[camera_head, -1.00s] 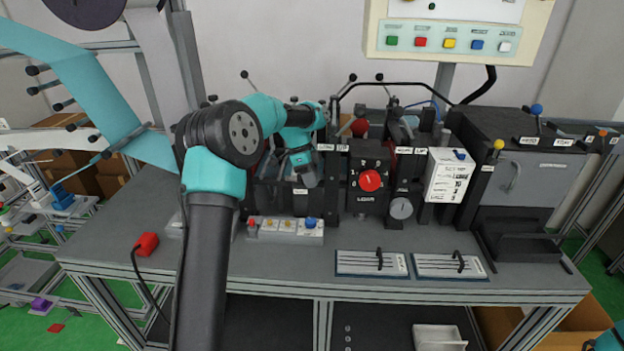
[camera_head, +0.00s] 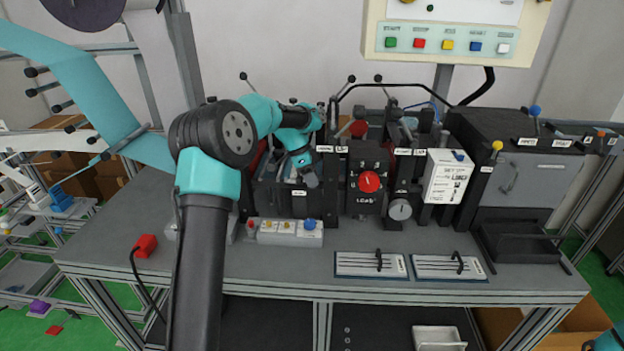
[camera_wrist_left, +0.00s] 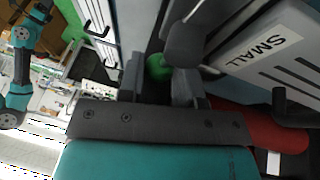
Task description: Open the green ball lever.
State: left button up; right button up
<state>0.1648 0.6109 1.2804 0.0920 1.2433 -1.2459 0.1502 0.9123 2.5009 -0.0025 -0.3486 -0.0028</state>
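The green ball of the lever (camera_wrist_left: 158,66) shows in the left wrist view, just past the fingertips and in line with the gap between them. I cannot tell if a finger touches it. In the head view the ball is hidden behind my arm and gripper. My left gripper (camera_head: 305,171) reaches over the left part of the black machine and points down and away. In the wrist view the left gripper (camera_wrist_left: 159,84) has its two grey fingers apart, with nothing clasped. My right gripper is not in view; only a bit of teal arm shows at the lower right corner.
A panel labelled SMALL (camera_wrist_left: 240,60) and a red part (camera_wrist_left: 262,128) are close to the left gripper. Other levers carry a blue ball (camera_head: 535,109) and a yellow ball (camera_head: 497,145). A red knob (camera_head: 370,182) is on the machine front.

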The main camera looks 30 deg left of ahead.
pick_arm(q)
jog(key=o, duration=0.4)
